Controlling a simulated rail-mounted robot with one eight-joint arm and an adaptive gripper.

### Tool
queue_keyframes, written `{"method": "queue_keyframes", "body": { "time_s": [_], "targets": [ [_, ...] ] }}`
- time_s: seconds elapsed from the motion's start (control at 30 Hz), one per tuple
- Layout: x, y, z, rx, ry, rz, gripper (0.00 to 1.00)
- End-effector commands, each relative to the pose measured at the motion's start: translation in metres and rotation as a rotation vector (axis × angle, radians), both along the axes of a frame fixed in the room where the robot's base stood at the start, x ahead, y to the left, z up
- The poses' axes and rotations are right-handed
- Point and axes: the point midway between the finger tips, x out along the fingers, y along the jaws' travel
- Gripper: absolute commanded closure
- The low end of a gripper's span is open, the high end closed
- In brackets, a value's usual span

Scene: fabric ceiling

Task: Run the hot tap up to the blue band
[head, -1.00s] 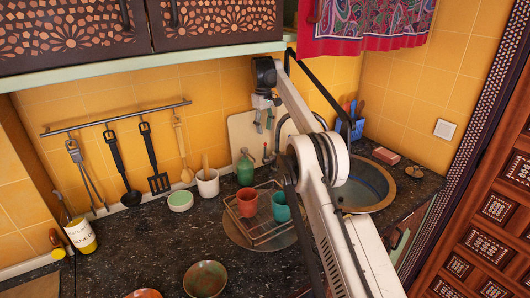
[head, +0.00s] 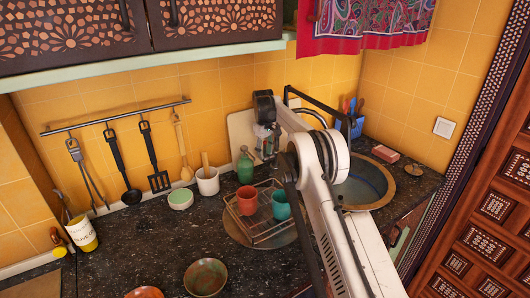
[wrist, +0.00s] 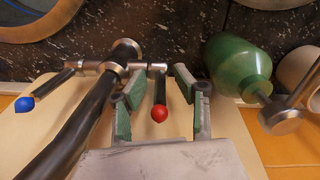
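In the wrist view, a dark tap with a brassy collar (wrist: 125,50) rises in front of a pale board. A short lever with a red ball tip (wrist: 159,113) is on its right, and a lever with a blue tip (wrist: 24,104) on its left. My gripper (wrist: 159,84) is open, with green-padded fingers either side of the red-tipped lever; I see no clear contact. In the head view my gripper (head: 267,138) is by the tap, partly hidden by my arm. The sink (head: 372,180) is partly hidden too.
A green bottle (head: 246,168) stands close to the right of my gripper in the wrist view. A wire rack (head: 262,228) holds a red cup (head: 247,200) and a teal cup (head: 281,205). A pale board (head: 240,128) leans against the wall behind.

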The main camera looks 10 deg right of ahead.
Motion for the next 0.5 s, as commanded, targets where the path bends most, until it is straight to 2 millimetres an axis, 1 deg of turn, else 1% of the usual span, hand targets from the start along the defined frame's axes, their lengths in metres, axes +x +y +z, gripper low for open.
{"method": "queue_keyframes", "body": {
  "time_s": [0.23,0.43,0.47,0.5],
  "targets": [
    [0.0,0.0,-0.0005,0.0,0.0,0.0,0.71],
    [0.0,0.0,-0.0004,0.0,0.0,0.0,0.97],
    [0.0,0.0,-0.0004,0.0,0.0,0.0,1.0],
    [0.0,0.0,-0.0003,0.0,0.0,0.0,1.0]
  ]
}}
